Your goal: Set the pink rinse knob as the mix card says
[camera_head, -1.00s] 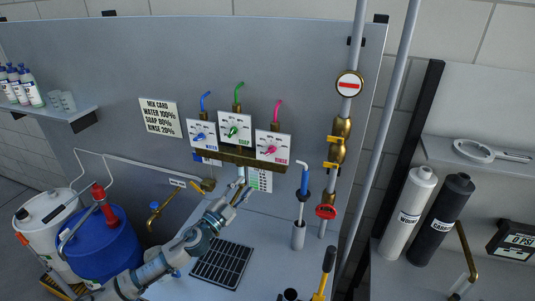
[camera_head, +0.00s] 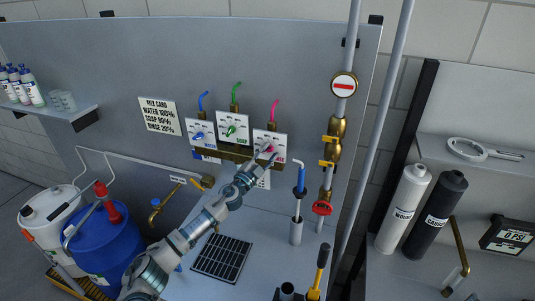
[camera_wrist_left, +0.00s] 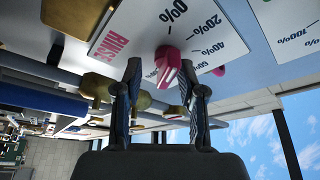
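The mix card (camera_head: 158,117) hangs on the grey panel and reads water 100%, rinse 20%; the soap figure is small and hard to read. The pink rinse knob (camera_wrist_left: 168,66) sits on the right-hand white dial plate (camera_head: 268,138), whose 0%, 20% and 40% marks show in the wrist view. My left gripper (camera_wrist_left: 160,72) is open at this plate, its two fingers on either side of the knob; contact is unclear. In the head view, my gripper (camera_head: 266,154) partly covers the knob. Its exact setting is hard to tell. My right gripper is out of view.
The blue knob (camera_head: 198,135) and green knob (camera_head: 232,130) are on plates left of the rinse plate. A brass manifold (camera_head: 220,153) runs under the plates. A blue-handled tap (camera_head: 300,175) and a brass-fitted pipe (camera_head: 338,130) stand to the right.

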